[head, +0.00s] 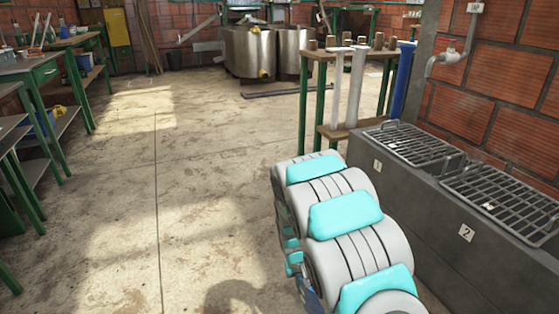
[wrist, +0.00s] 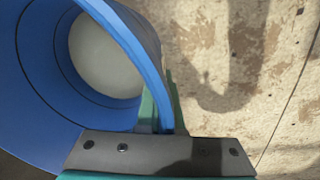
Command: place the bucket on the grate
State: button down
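The blue bucket (wrist: 40,75) fills the left of the wrist view, its open mouth toward the camera and its pale inner bottom showing. My gripper (wrist: 163,108) is shut on the bucket's rim, with one finger inside the wall and one outside. In the head view my arm hides the gripper and nearly all of the bucket. Two metal grates lie on a grey trough at the right: the far grate (head: 415,146) by label 1 and the near grate (head: 505,195) by label 2. Both look empty, and my arm is left of the trough.
A wooden rack (head: 338,131) with white and blue tubes stands beyond the trough's far end. Green workbenches (head: 45,73) line the left, metal tanks (head: 250,50) stand at the back, and the middle floor is clear.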

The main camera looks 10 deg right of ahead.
aim_at(413, 141)
jog(key=i+j+u, duration=0.3)
jog(key=i, duration=0.15)
jog(key=i+j+u, duration=0.25)
jog(key=i, duration=0.2)
jog(key=i+u, duration=0.3)
jog(key=i, duration=0.15)
jog(key=i+z, duration=0.4)
jog(key=i+j+z, duration=0.15)
jog(key=i+z, duration=0.3)
jog(key=i, duration=0.15)
jog(key=i+j+z, duration=0.4)
jog(key=i+z, duration=0.2)
jog(key=z, duration=0.25)
jog(key=i+z, duration=0.2)
jog(key=z, duration=0.25)
jog(key=i+j+z, duration=0.15)
jog(key=z, duration=0.3)
jog(key=i+j+z, duration=0.15)
jog(key=z, duration=0.3)
jog(key=j, duration=0.1)
